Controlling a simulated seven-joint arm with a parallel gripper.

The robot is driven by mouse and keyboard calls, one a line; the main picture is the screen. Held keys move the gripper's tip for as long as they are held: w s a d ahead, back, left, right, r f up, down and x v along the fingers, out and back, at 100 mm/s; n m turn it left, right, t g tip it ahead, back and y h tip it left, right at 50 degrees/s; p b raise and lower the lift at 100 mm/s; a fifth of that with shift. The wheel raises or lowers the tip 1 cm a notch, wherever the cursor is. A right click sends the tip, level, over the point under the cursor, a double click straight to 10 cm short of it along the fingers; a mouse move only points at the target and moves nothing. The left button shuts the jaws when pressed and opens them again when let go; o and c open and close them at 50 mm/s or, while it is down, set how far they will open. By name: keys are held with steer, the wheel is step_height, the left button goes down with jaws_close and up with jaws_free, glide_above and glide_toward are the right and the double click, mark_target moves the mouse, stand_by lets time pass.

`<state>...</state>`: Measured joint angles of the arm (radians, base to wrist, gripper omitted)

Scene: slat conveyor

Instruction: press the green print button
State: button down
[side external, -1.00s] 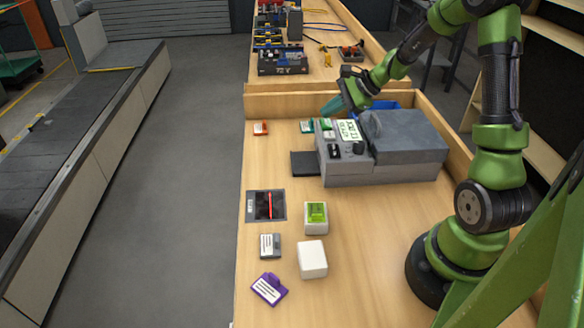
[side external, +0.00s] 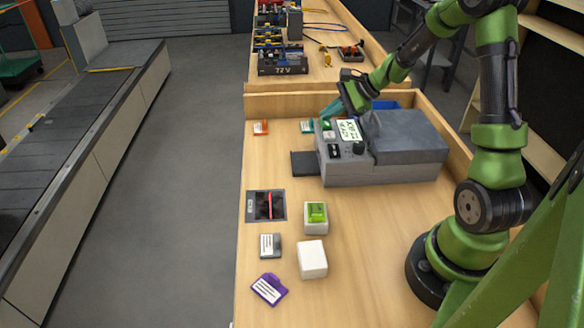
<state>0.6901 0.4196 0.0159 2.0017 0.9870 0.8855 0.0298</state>
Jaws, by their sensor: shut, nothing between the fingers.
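The grey label printer (side external: 400,165) stands on the wooden bench, with a lit display (side external: 348,130) on its sloped control panel. The green print button (side external: 326,124) is at the panel's upper left, small and partly covered by my gripper. My gripper (side external: 327,115) is shut and empty. Its teal fingertips point down and left at the button, at or very close to it. I cannot tell from this view whether they touch it.
A black tray (side external: 304,163) juts from the printer's left. A teal tag (side external: 306,126) and an orange tag (side external: 261,128) lie behind. White blocks (side external: 312,259), a dark scale-like plate (side external: 251,207), a grey tag (side external: 270,246) and a purple tag (side external: 269,289) lie in front.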

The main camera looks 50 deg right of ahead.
mark_target(330, 123)
steer(key=shift+f, duration=0.45)
stand_by(0.3)
steer(key=shift+r, duration=3.4)
